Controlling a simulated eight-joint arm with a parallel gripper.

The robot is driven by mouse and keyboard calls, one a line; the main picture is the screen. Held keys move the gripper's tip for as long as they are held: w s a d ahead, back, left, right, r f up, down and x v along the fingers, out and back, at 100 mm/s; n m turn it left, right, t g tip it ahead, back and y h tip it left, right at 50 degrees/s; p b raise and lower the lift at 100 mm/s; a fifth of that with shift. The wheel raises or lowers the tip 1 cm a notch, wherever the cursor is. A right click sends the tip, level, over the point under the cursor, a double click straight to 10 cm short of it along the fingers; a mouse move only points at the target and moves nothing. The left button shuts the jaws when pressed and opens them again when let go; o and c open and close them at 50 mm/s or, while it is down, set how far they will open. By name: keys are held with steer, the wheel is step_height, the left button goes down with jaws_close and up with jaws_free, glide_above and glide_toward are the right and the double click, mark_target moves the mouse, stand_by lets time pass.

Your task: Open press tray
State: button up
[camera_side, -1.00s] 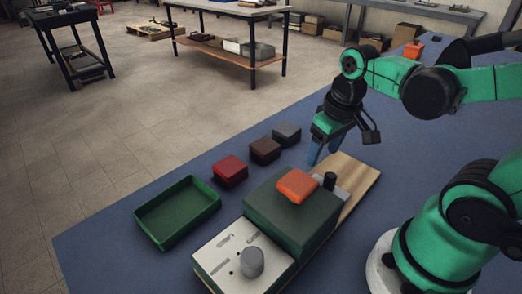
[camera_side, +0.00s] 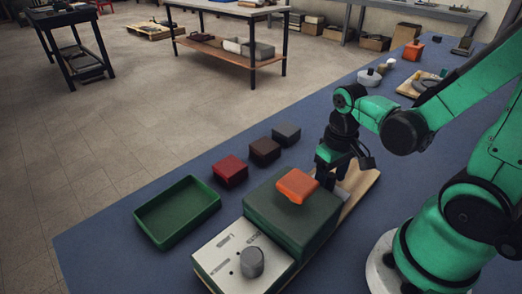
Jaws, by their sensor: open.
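The press is a dark green block (camera_side: 290,228) with an orange pad (camera_side: 297,186) on top. A light grey panel (camera_side: 225,262) with a grey knob (camera_side: 252,262) joins its front. A pale wooden board (camera_side: 361,184) lies along its back end. My gripper (camera_side: 326,178) points down just behind the orange pad, low over the press's back end. Its open fingers are mostly hidden, and the black post and grey piece there are largely covered. I cannot tell whether the fingers touch the post.
A green open tray (camera_side: 178,241) stands empty left of the press. Red (camera_side: 230,171), brown (camera_side: 264,151) and dark grey (camera_side: 286,133) blocks stand in a row behind it. Farther back on the blue tabletop are a pale lidded pot (camera_side: 369,78) and an orange container (camera_side: 413,51).

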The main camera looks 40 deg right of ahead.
jaws_close()
stand_by(1.5)
